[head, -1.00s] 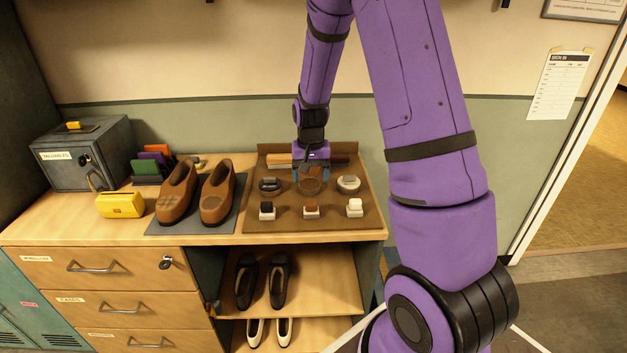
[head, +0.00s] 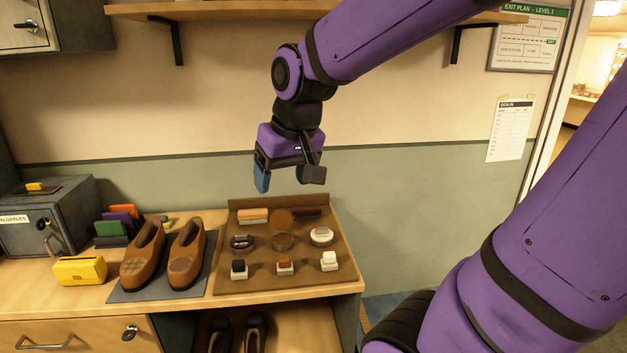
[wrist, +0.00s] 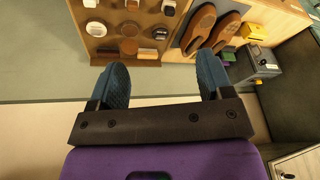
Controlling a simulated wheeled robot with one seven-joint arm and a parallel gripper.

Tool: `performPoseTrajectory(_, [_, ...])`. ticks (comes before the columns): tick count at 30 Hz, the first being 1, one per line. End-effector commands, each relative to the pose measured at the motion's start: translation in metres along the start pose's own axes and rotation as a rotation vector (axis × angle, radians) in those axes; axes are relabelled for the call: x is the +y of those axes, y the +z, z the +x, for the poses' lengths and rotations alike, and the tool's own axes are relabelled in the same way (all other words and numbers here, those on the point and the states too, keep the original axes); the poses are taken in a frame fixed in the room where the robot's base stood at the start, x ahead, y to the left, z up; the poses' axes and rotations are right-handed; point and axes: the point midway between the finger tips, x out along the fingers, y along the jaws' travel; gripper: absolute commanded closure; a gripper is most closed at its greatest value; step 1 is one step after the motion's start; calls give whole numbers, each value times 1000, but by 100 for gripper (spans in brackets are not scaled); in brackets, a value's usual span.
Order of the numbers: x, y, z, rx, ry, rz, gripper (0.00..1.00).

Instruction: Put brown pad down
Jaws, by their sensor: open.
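My gripper (head: 288,183) is open and empty, raised above the back of the tray and clear of the pad. Both blue-padded fingers show apart in the wrist view (wrist: 163,85), with nothing between them.
Round tins (head: 283,241) and small bottles (head: 285,268) fill the tray's other rows. Brown shoes (head: 185,253) stand on a grey mat at left, beside a yellow box (head: 80,270) and a grey valuables box (head: 48,217). A wall shelf (head: 215,12) is overhead.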

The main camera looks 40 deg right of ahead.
Motion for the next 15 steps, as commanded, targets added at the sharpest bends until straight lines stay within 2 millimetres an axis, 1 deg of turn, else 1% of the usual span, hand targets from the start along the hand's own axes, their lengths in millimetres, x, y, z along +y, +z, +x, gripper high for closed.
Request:
performPoseTrajectory(1, [-3, 12, -13, 26, -3, -25, 27])
performPoseTrajectory(6, [-8, 50, -42, 84, -7, -100, 27])
performPoseTrajectory(10, [-9, 72, -54, 116, -5, -142, 27])
performPoseTrajectory(12, [-9, 80, -58, 127, -4, -157, 27])
performPoseTrajectory(15, [-9, 87, -61, 136, -2, -169, 27])
